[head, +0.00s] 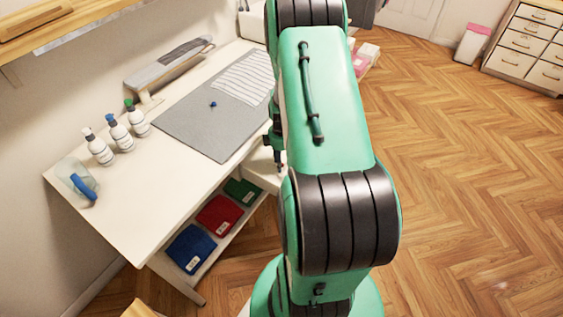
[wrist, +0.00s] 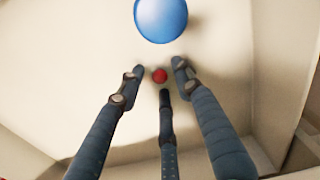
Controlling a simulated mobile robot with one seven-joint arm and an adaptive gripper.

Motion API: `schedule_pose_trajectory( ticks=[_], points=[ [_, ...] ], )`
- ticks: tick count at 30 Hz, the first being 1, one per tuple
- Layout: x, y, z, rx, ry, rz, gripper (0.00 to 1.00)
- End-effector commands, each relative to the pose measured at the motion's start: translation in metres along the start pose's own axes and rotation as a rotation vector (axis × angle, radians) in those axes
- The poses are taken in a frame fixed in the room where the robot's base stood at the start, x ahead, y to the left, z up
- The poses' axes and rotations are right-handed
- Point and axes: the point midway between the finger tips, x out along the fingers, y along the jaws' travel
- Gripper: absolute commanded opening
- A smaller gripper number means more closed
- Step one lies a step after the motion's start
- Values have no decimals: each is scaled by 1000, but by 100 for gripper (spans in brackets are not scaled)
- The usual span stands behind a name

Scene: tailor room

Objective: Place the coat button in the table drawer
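My gripper (wrist: 160,75) points down over a pale, walled surface in the wrist view. Its fingers are apart, with gaps on both sides of a small round red thing (wrist: 159,76) seen between the tips. A larger round blue thing (wrist: 160,20) shows beyond the tips at the top. I cannot tell which of these, if either, is the coat button. In the head view, my gripper (head: 277,150) is beside the table's right edge, partly hidden by my arm. An open white table drawer (head: 262,168) appears below it, mostly hidden.
The white table (head: 125,185) holds a grey mat (head: 190,125) with a small blue item (head: 213,104) and striped cloth (head: 244,78). Folded cloths (head: 218,215) lie on the shelf below.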

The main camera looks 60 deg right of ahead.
Motion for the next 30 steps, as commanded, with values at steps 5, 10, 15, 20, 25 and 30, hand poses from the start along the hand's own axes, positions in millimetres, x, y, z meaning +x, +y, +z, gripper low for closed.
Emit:
schedule_pose_trajectory(
  ticks=[5,10,15,20,25,30],
  points=[
    [-6,0,0,0,0,0,35],
    [-22,1,0,0,1,2,35],
    [-48,1,0,0,1,2,35],
    [-75,0,0,0,1,2,35],
    [-100,0,0,0,1,2,35],
    [-117,0,0,0,0,1,35]
  ],
)
